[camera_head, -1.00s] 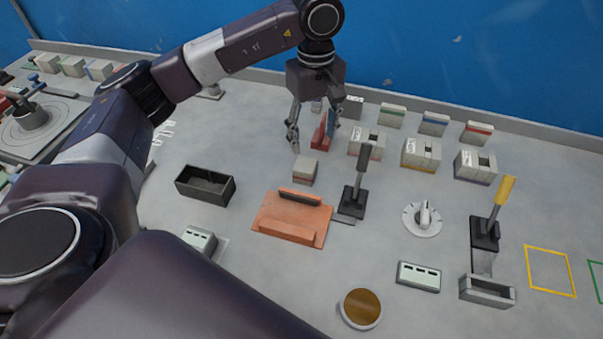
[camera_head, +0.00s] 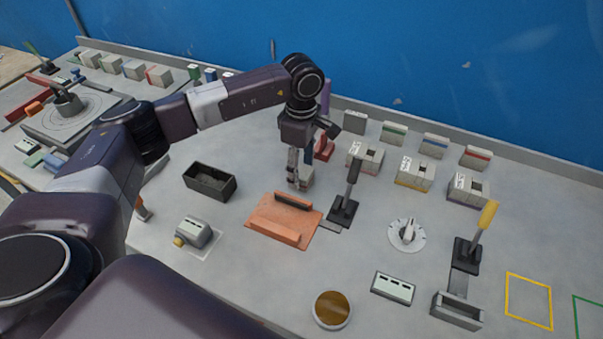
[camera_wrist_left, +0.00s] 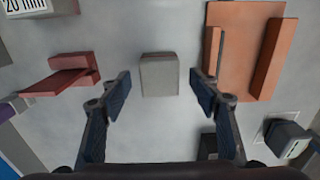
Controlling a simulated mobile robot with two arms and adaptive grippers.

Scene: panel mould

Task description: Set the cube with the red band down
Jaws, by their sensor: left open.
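A small grey cube (camera_head: 306,178) stands on the grey table behind the orange fixture, partly hidden by my left gripper (camera_head: 299,176) in the head view. I cannot tell whether the fingertips are level with the cube. My right gripper is not in view.
The orange fixture (camera_head: 270,222) lies just in front of the cube, and a black-handled lever (camera_head: 344,209) stands to its right. A dark red bracket (camera_wrist_left: 60,82) is close by. A black open box (camera_head: 209,187) stands left. Slotted blocks (camera_head: 416,175) stand along the back right.

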